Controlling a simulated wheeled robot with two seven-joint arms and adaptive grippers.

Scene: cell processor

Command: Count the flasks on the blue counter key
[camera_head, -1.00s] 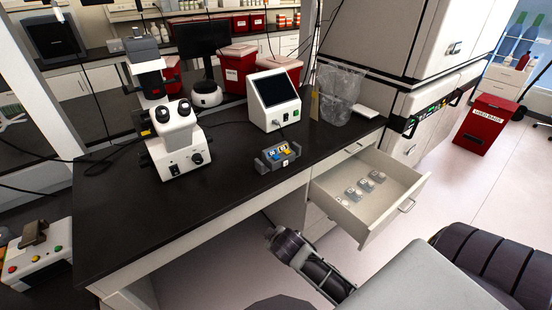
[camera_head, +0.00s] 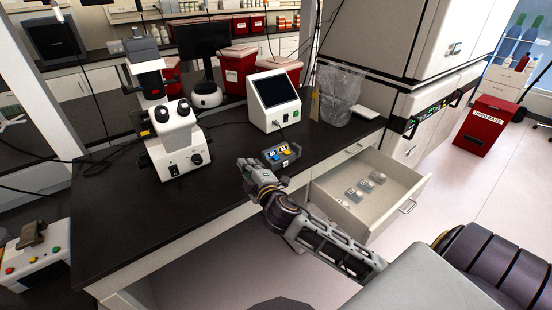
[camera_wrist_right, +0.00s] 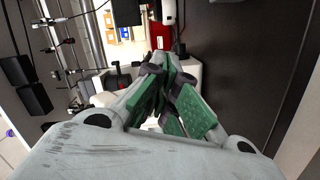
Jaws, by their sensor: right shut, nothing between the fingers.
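The counter (camera_head: 284,158) is a small dark box near the front edge of the black bench, with blue keys and yellow keys on top. My right gripper (camera_head: 244,164) is just left of the counter, above the bench's front edge, and partly hides the counter's left side. No contact with a key can be made out. In the right wrist view the fingers with green pads (camera_wrist_right: 168,92) are closed together and empty. Several small flasks (camera_head: 364,188) lie in the open drawer (camera_head: 400,178) right of my right arm. My left gripper does not show.
A white microscope (camera_head: 175,140) stands on the bench left of my gripper. A white screen unit (camera_head: 274,101) and a clear bag (camera_head: 341,95) stand behind the counter. The bench's front left (camera_head: 130,225) is bare.

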